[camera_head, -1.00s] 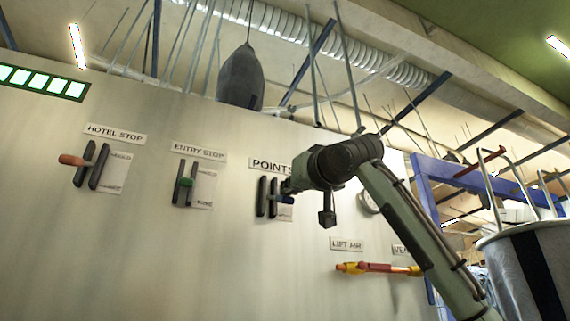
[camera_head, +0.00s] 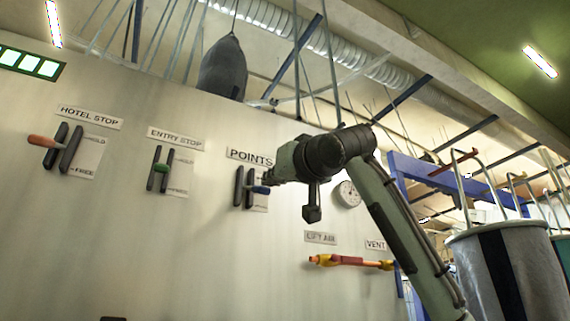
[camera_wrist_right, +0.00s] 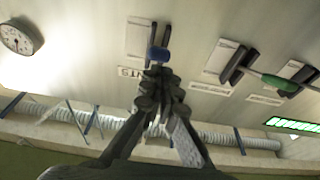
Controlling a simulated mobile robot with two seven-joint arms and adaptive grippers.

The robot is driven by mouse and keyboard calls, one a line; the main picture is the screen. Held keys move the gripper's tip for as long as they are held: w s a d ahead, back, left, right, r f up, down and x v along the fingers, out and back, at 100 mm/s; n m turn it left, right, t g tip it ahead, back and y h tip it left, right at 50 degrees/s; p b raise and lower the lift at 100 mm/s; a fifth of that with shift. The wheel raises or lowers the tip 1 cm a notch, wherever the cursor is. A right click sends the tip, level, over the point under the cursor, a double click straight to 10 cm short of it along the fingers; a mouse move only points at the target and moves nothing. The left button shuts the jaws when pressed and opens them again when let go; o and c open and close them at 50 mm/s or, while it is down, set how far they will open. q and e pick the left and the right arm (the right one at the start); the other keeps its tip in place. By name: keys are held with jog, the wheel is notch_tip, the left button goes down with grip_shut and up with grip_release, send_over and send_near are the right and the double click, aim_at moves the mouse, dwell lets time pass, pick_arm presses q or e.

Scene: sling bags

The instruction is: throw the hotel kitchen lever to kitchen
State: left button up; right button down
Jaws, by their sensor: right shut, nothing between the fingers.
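The lever under the POINTS sign (camera_head: 250,157) has a blue handle (camera_head: 260,190) between dark upright guides (camera_head: 239,187), about halfway along them. Its small plate is partly hidden and I cannot read it. My right gripper (camera_head: 270,180) is shut and empty, close to the blue handle at its upper right. In the right wrist view the shut fingertips (camera_wrist_right: 158,76) are just short of the blue handle (camera_wrist_right: 160,55); whether they touch it I cannot tell. My left gripper does not show.
To the left are the HOTEL STOP lever with an orange handle (camera_head: 43,141) and the ENTRY STOP lever with a green handle (camera_head: 161,168). A gauge (camera_head: 347,194) and a red-yellow LIFT AIR handle (camera_head: 350,261) are right. A grey sling bag (camera_head: 223,68) hangs above the panel.

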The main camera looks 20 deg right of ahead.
jog(key=v, duration=0.8)
jog(key=shift+s, duration=0.45)
